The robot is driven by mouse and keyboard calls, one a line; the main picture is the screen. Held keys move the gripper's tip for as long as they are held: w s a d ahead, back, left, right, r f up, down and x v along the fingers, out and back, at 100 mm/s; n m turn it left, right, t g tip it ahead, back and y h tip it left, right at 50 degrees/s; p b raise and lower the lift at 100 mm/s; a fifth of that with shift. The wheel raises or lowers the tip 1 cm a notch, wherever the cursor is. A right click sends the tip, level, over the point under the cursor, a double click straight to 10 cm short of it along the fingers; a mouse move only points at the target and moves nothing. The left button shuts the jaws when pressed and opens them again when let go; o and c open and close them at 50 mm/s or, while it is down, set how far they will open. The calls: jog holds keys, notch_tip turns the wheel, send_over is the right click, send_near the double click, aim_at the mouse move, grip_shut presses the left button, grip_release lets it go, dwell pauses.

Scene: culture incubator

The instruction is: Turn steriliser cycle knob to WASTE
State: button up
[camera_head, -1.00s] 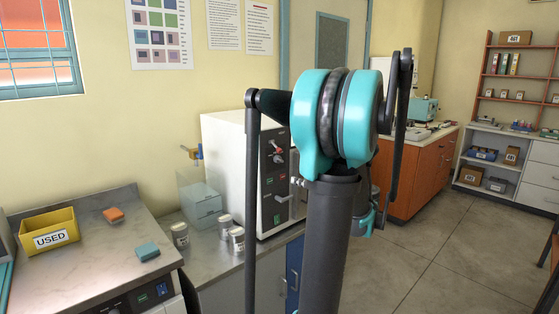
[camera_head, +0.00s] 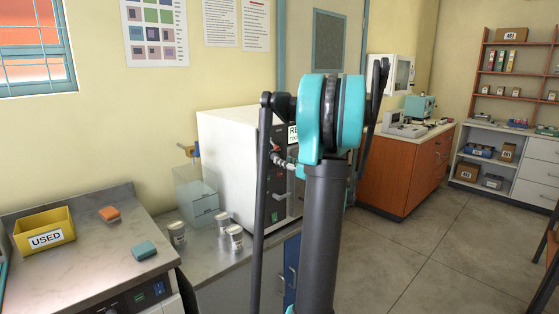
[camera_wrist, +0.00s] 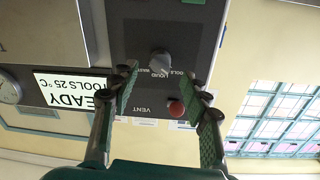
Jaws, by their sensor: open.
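The steriliser (camera_head: 228,150) is a white box on the bench, with a dark control panel on its right-hand face. In the wrist view, which is upside down, the grey cycle knob (camera_wrist: 160,62) sits on the dark panel with small labels around it, LIQUID among them. Which label it points to is too small to tell. My gripper (camera_wrist: 163,88) is open, its green-padded fingers either side of the view below the knob, apparently not touching it. In the head view my arm hides most of the panel and the knob.
A red VENT button (camera_wrist: 176,107) is close to the knob, between the fingers in the picture. A READY TOOLS sign (camera_wrist: 75,92) and a round gauge (camera_wrist: 10,90) are to the left. Several metal tins (camera_head: 222,224) stand beside the steriliser. The floor (camera_head: 425,250) at right is clear.

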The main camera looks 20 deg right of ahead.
jog(key=shift+x, duration=1.95)
jog(key=shift+c, duration=0.4)
grip_shut()
